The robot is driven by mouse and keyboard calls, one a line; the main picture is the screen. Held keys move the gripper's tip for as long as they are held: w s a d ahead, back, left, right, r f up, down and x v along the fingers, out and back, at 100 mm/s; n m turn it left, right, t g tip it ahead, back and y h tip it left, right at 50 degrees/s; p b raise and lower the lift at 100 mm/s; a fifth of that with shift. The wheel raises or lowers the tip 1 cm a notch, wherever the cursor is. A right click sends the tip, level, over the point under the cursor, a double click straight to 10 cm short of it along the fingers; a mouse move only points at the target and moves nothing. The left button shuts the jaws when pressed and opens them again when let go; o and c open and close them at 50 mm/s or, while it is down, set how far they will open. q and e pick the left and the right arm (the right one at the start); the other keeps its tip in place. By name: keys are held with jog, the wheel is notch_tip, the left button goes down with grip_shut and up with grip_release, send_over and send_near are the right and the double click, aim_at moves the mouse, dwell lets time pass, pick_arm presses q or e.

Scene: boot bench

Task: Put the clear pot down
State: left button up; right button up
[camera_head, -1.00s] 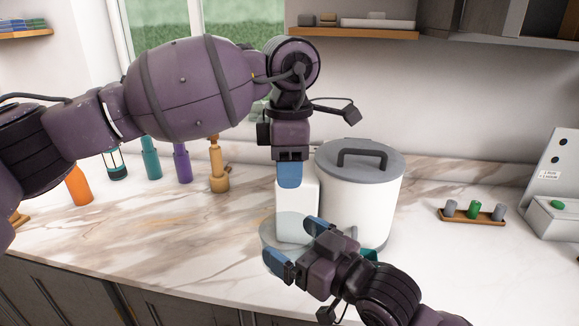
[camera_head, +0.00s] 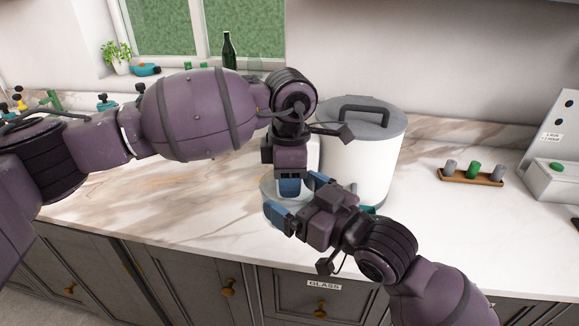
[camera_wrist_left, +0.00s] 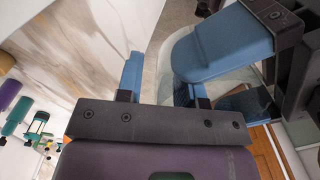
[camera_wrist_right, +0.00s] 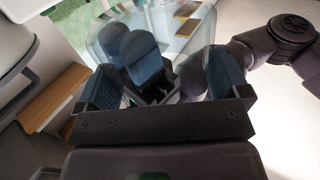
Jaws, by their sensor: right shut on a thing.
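The clear pot (camera_head: 269,197) is a see-through vessel in front of the large white pot. It is partly hidden by both grippers. My right gripper (camera_head: 301,201) is shut on the clear pot, with its blue fingers at the wall. In the right wrist view the clear pot (camera_wrist_right: 190,40) fills the space between the fingers. My left gripper (camera_head: 289,187) points down close to the clear pot, beside the right fingers. Whether the pot's base touches the counter is hidden.
The white pot (camera_head: 357,165) with a grey lid stands just behind the grippers. A wooden rack (camera_head: 471,176) with small grey and green pieces is to the right, beside a grey-white device (camera_head: 550,175). The marble counter (camera_head: 150,205) is clear at left. A drawer below is labelled GLASS (camera_head: 323,285).

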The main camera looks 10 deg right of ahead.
pick_arm(q)
jog(key=shift+f, duration=0.1)
jog(key=shift+c, duration=0.4)
grip_shut()
pick_arm(e)
jog(key=o, duration=0.6)
jog(key=shift+o, duration=0.2)
jog(key=shift+s, duration=0.1)
